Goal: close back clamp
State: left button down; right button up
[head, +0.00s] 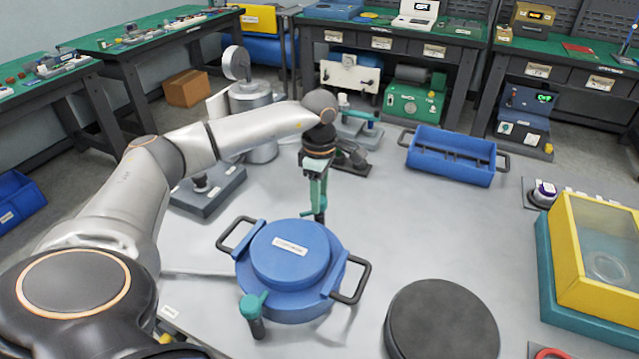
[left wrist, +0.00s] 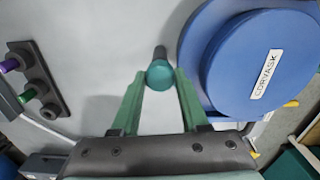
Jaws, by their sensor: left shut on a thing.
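The blue round vessel (head: 290,262) with a white label and dark side handles stands on the grey table; its top also shows at the right of the left wrist view (left wrist: 255,65). The back clamp (head: 320,216) is at the vessel's far side, mostly hidden by my left gripper (head: 317,192). In the left wrist view its teal round knob (left wrist: 160,74) sits between the green fingertips, which are shut on it, beside the vessel. The front clamp (head: 253,312), with a teal handle, stands upright at the vessel's near side. My right gripper is not in view.
A dark round disc (head: 441,322) lies at front right. A yellow-framed box (head: 597,250) on a teal base stands at the right. A blue tray (head: 450,157) is at the back right. The table between the vessel and the tray is clear.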

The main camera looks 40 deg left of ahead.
pick_arm(q)
jog(key=n+p, duration=0.1)
jog(key=n, duration=0.3)
jog(key=shift+r, duration=0.15)
jog(key=n+p, duration=0.1)
jog(key=n, duration=0.2)
jog(key=shift+c, duration=2.2)
grip_release()
jog(key=m, duration=0.4)
jog(key=shift+f, duration=0.2)
jog(key=m+b, duration=0.1)
jog(key=m, duration=0.4)
